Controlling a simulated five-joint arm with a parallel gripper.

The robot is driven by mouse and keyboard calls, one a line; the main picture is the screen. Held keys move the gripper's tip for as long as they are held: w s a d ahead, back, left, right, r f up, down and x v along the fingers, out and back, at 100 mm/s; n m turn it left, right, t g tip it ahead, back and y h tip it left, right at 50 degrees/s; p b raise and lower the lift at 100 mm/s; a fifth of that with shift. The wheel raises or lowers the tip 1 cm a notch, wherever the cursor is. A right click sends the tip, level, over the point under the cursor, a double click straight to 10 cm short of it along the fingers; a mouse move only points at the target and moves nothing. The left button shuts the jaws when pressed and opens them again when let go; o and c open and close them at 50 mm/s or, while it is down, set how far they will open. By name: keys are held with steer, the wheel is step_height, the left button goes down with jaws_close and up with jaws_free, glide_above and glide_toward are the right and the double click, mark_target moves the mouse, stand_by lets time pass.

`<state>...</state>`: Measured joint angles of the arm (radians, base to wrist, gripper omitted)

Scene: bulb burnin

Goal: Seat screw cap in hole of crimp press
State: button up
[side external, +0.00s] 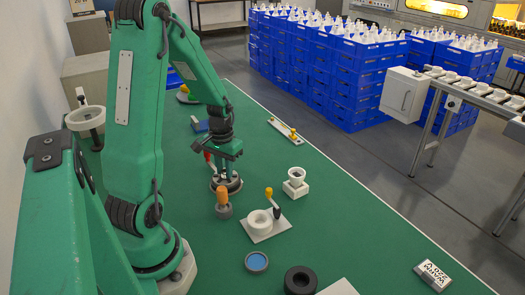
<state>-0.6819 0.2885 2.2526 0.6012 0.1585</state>
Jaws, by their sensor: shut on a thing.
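My gripper (225,170) points straight down over a dark round base (231,187) near the middle of the bench. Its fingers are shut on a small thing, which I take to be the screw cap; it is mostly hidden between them. The dark base has a lever with a red knob (207,156) at its left and looks like the crimp press. The fingertips are at or just above the base; its hole is hidden, so I cannot tell whether the cap is in it.
An orange-handled tool (223,203) stands close in front. A white ring fixture (259,223) with a yellow-knobbed lever and a white cup on a block (296,181) are to the right. A blue-topped disc (256,262) and a black ring (300,280) lie nearer. The right bench is mostly clear.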

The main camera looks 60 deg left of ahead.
steer(key=o, duration=1)
steer(key=shift+r, duration=0.1)
step_height(320, 180, up, 8)
steer(key=shift+f, duration=0.2)
steer(key=shift+d, duration=0.1)
stand_by(0.3)
steer(key=shift+s+d+r+m+t, duration=0.85)
steer(key=shift+d+r, duration=1.3)
steer(key=shift+d, duration=1.4)
steer(key=shift+s+d+r+m+t, duration=0.5)
steer(key=shift+d+r+m+t, duration=0.6)
steer(key=shift+d+r, duration=1.75)
steer(key=shift+s+d+r+m+t, duration=0.8)
steer(key=shift+d+r, duration=0.6)
steer(key=shift+d, duration=2.85)
